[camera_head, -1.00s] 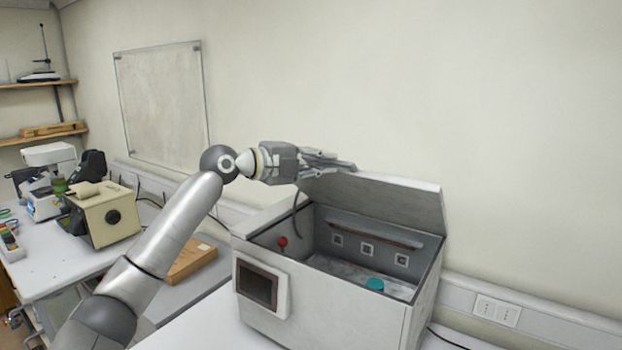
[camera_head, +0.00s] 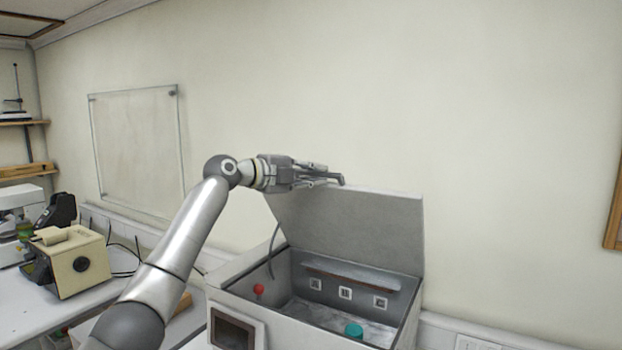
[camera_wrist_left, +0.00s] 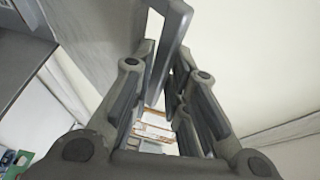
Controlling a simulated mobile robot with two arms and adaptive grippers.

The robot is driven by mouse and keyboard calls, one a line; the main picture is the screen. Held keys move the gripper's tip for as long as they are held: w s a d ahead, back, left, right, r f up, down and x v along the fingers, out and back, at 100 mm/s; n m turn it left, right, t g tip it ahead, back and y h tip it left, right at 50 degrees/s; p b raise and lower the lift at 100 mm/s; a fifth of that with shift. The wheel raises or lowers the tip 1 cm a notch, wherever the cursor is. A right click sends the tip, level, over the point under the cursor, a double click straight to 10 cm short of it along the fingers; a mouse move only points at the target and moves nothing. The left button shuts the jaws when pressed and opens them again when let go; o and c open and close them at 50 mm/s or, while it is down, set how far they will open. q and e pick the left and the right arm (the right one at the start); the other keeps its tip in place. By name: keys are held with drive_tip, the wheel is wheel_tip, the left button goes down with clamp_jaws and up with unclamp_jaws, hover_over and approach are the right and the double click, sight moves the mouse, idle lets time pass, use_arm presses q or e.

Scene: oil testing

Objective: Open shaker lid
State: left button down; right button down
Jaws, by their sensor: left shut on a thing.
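The shaker (camera_head: 245,307) is a grey box on the white bench, with a dark screen (camera_head: 232,332) on its front. Its lid (camera_head: 365,228) stands raised at the back, tilted up steeply, and the inside is in view. My left gripper (camera_head: 330,178) is at the lid's top left edge, shut on the lid's handle (camera_head: 340,180). In the left wrist view the grey handle (camera_wrist_left: 165,50) lies between the two fingers, with the lid's grey face beside it. My right gripper is not in view.
A beige instrument (camera_head: 78,262) stands on the bench at the left. A glass-like board (camera_head: 140,140) hangs on the wall. The wall above the lid is clear.

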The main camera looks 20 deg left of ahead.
use_arm(q)
drive_tip(key=shift+r, duration=0.15)
drive_tip(key=c, duration=1.5)
unclamp_jaws()
drive_tip(key=shift+s, duration=0.1)
drive_tip(key=shift+c, duration=0.2)
drive_tip(key=shift+s, duration=0.15)
drive_tip(key=shift+a, duration=0.1)
drive_tip(key=shift+s+a, duration=0.15)
drive_tip(key=v, duration=1.1)
drive_tip(key=shift+s, duration=0.35)
